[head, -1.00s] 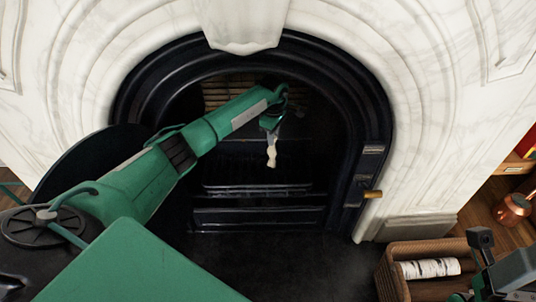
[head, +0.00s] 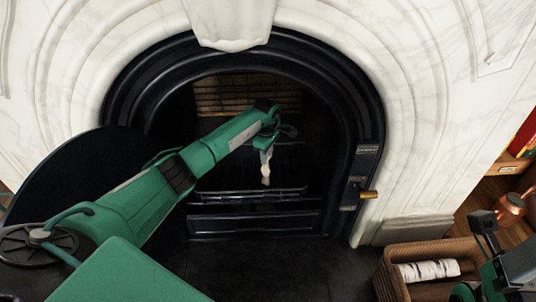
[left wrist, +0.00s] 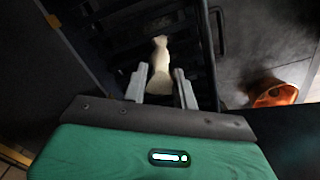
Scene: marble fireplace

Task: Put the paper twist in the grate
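The paper twist (head: 265,168) is a cream-coloured slip of paper, narrow in its middle. My left gripper (head: 267,148) is shut on it inside the fireplace opening, and it hangs down. In the left wrist view the twist (left wrist: 160,62) sits between the two grey fingers (left wrist: 161,88), its far end pointing away over dark bars. The grate (head: 228,194) is black and barred, low in the opening, just below and behind the twist. I cannot tell whether the twist touches it. Part of my right arm shows at the lower right; its fingertips cannot be made out.
A black arch and white marble surround (head: 420,140) frame the opening. A dark rounded panel (head: 70,170) stands at the left. A brass handle (head: 368,194) sticks out at the right. A wicker basket (head: 388,283) holding a birch log (head: 428,270) and a copper pot (head: 510,207) are at the right.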

